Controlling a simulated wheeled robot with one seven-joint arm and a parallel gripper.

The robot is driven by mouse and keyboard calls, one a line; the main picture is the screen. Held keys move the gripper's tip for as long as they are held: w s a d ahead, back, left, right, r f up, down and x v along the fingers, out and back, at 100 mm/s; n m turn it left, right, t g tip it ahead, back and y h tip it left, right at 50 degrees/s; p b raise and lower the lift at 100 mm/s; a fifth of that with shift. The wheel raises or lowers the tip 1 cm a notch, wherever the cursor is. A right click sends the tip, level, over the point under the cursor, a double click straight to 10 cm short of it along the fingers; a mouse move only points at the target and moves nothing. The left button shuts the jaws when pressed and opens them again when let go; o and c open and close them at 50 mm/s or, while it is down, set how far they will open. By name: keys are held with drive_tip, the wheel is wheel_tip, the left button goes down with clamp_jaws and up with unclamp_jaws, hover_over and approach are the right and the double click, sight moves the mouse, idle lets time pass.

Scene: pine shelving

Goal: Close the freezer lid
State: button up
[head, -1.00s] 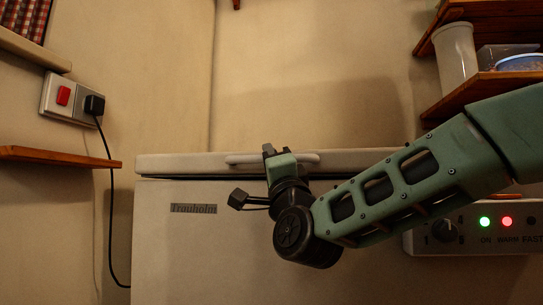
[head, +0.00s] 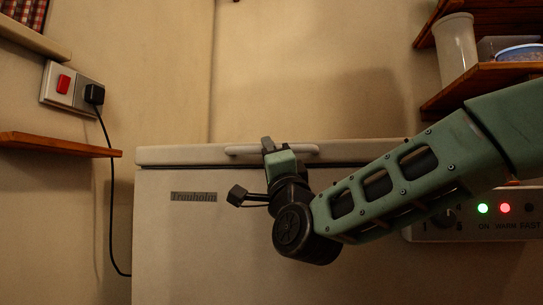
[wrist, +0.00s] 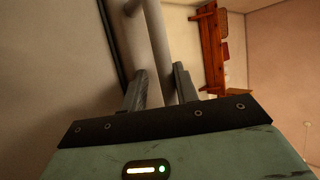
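The white chest freezer (head: 175,235) has a nameplate on its front. Its lid (head: 185,155) lies low and almost level over the body, with a thin dark gap still showing under its front edge. The pale bar handle (head: 237,150) runs along the lid's front. My gripper (head: 268,145) is at the handle. My arm hides part of the lid's right side and the freezer front.
A control panel (head: 470,228) with lit green and red lamps sits at lower right, partly behind my arm. Wooden shelves (head: 480,88) with containers are at upper right. A wooden ledge (head: 60,144) and a wall socket (head: 60,85) with a hanging black cord are at left.

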drive_tip(key=shift+f, duration=0.2)
drive_tip(key=p+v, duration=0.4)
drive_tip(key=v, duration=1.3)
drive_tip(key=shift+s, duration=0.15)
drive_tip(key=shift+r, duration=0.1)
drive_tip(key=s+a+f+n+g+p, duration=0.2)
drive_tip(key=f+n+g+p, duration=0.35)
drive_tip(key=g, duration=0.25)
drive_tip(key=s+a+f+n+g+p, duration=0.2)
drive_tip(key=f+n+g+p, duration=0.2)
drive_tip(key=n+g, duration=0.3)
drive_tip(key=s+d+f+n+g+h+p, duration=0.2)
drive_tip(key=s+d+n+g+h+p, duration=0.6)
drive_tip(key=s+d, duration=0.65)
wheel_tip(320, 180, up, 37)
drive_tip(key=s+m+g+p, duration=0.1)
drive_tip(key=s+m+p, duration=0.1)
drive_tip(key=p, duration=3.4)
drive_tip(key=shift+a+r+y, duration=0.25)
drive_tip(key=shift+a+y, duration=0.05)
drive_tip(key=shift+a, duration=0.15)
